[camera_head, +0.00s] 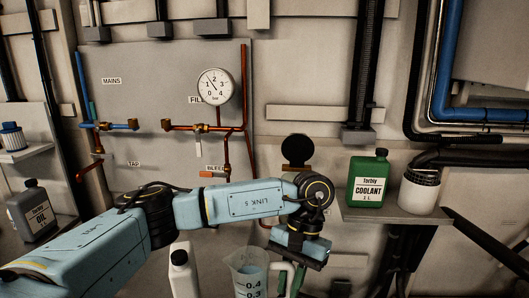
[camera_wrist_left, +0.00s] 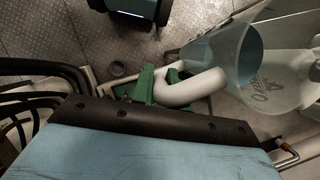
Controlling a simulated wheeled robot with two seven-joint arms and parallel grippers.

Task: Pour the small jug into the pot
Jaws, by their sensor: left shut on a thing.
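The small jug (camera_head: 250,277) is a clear measuring jug with dark marks, low in the middle of the head view and cut off by the bottom edge. It looks about upright there. My left gripper (camera_head: 291,278) is shut on its white handle. In the left wrist view the green fingers (camera_wrist_left: 158,85) are at the handle (camera_wrist_left: 192,90), and the jug (camera_wrist_left: 240,55) shows bluish inside. A white pot (camera_head: 420,192) with a dark band near its top stands on the right shelf, apart from the jug. I cannot tell whether this is the task's pot.
A green coolant bottle (camera_head: 368,178) stands beside the white pot on the right shelf (camera_head: 386,214). A white bottle (camera_head: 182,272) is close left of the jug. A dark oil bottle (camera_head: 35,212) is at the far left. Pipes and a gauge (camera_head: 215,86) cover the wall behind.

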